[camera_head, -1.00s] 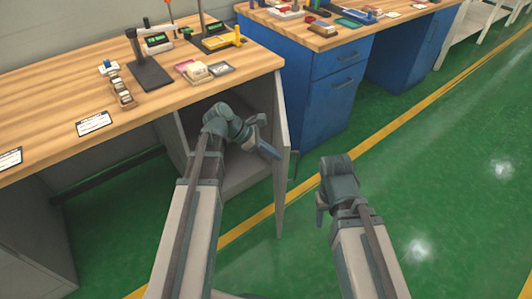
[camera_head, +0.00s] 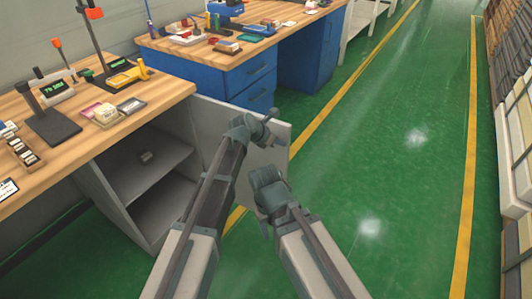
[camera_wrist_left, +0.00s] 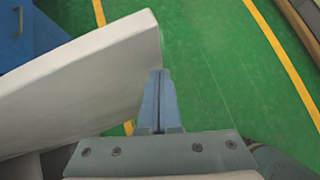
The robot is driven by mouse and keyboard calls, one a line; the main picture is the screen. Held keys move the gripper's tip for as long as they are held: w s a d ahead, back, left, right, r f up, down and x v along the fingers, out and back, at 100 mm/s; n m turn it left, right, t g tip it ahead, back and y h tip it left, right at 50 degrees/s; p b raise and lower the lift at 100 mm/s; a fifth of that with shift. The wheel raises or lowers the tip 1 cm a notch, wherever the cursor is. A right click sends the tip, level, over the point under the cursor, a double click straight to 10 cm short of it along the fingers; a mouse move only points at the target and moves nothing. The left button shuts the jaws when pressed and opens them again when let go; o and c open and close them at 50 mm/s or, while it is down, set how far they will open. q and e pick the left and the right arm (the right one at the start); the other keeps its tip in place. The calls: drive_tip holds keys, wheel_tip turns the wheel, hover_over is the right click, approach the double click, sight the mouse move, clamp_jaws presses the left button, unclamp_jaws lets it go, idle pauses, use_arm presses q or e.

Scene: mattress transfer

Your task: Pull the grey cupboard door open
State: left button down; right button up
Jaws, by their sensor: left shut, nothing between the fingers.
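The grey cupboard door (camera_head: 277,135) stands swung wide open under the wooden workbench, and the cupboard's inside with its shelf (camera_head: 150,165) shows. My left gripper (camera_head: 268,117) is in front of the door's inner face near its upper part, shut and empty. In the left wrist view the door (camera_wrist_left: 80,85) fills the left side, and the shut fingers (camera_wrist_left: 160,90) are beside its edge; I cannot tell if they touch it. My right gripper (camera_head: 264,205) is low in front of the door, its fingers mostly hidden by its own wrist.
The wooden workbench (camera_head: 165,92) carries a stand, several small devices and boxes. A blue drawer unit (camera_head: 250,85) stands just behind the door. The green floor (camera_head: 390,160) to the right is clear up to shelving (camera_head: 515,120) at the far right.

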use_arm(q)
drive_tip(key=shift+w+d, duration=0.85)
drive_tip(key=shift+w, duration=0.3)
drive_tip(key=shift+s, duration=0.1)
drive_tip(key=shift+s+a, duration=0.3)
drive_tip(key=shift+s, duration=0.15)
drive_tip(key=s+a+r+p, duration=0.3)
drive_tip(key=s+r+p, duration=0.4)
drive_tip(key=s, duration=0.2)
drive_tip(key=shift+a, duration=0.4)
use_arm(e)
wheel_tip(320, 180, up, 7)
drive_tip(key=d, duration=0.1)
drive_tip(key=shift+s+d, duration=0.4)
